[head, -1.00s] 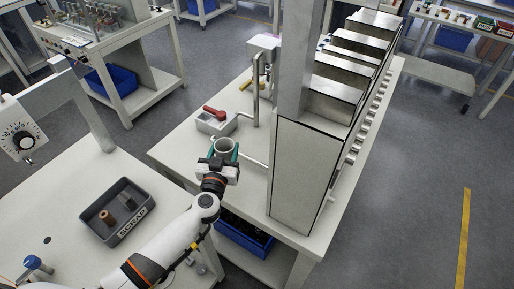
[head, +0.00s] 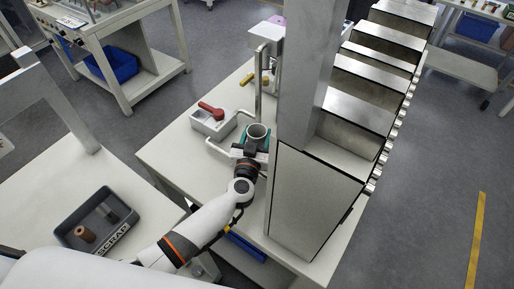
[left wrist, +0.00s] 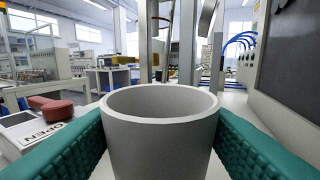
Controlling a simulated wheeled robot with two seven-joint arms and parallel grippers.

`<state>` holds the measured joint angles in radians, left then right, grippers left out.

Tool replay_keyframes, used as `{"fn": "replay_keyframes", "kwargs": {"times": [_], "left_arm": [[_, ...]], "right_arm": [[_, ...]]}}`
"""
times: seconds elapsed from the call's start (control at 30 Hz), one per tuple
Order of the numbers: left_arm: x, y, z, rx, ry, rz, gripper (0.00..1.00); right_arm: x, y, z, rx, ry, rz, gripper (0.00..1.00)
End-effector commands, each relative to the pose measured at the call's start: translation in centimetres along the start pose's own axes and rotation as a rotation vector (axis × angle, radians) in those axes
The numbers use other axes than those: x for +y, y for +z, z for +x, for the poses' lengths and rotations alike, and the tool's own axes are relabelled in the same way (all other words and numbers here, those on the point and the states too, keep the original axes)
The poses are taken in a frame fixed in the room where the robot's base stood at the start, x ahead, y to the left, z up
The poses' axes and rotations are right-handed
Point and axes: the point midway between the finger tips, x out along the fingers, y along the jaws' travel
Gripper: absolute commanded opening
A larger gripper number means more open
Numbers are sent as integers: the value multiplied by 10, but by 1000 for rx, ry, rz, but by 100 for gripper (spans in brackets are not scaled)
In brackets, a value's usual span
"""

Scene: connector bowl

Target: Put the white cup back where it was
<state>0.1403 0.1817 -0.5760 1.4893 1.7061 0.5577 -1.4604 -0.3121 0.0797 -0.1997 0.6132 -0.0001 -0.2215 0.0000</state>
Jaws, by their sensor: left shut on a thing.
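The white cup (head: 259,131) is upright between the green-padded fingers of my left gripper (head: 256,140), which is shut on it. In the left wrist view the cup (left wrist: 160,130) looks light grey, fills the middle and appears empty at the rim, with a pad touching each side. The cup is over the white table (head: 190,165), left of the tall metal-sided machine. I cannot tell whether its base touches the table. My right gripper is not in view.
The metal machine (head: 312,200) stands close right of the gripper. A grey box with a red handle (head: 212,112) lies to the left, marked OPEN in the left wrist view. A bent metal pipe (head: 222,150) is near the cup. A dark SCRAP tray (head: 70,240) holds small parts.

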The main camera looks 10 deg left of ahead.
Motion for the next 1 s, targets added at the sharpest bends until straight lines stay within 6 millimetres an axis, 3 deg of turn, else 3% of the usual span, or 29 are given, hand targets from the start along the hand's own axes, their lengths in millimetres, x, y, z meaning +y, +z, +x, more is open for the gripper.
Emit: {"fn": "replay_keyframes", "kwargs": {"times": [0.13, 0.3, 0.43, 0.73, 0.77, 0.8, 0.9, 1.0], "left_arm": [[0, -16, 0, -1, 0, 3, 28], [0, -38, 1, -1, 0, 3, 28], [0, -42, 0, -2, 0, 0, 28], [0, -44, 0, -1, 0, 0, 28], [0, -45, 0, -1, 0, 0, 54], [0, -44, 0, -1, 0, 0, 60], [0, -44, 0, -1, 0, 0, 74], [0, -44, 0, -1, 0, 0, 74]], "right_arm": [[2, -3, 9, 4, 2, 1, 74], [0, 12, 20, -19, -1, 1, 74], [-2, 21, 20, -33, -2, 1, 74], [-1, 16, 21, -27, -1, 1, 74], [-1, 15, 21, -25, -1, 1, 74], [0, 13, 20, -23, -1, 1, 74], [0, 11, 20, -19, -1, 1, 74], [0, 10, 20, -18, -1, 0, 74]]}}
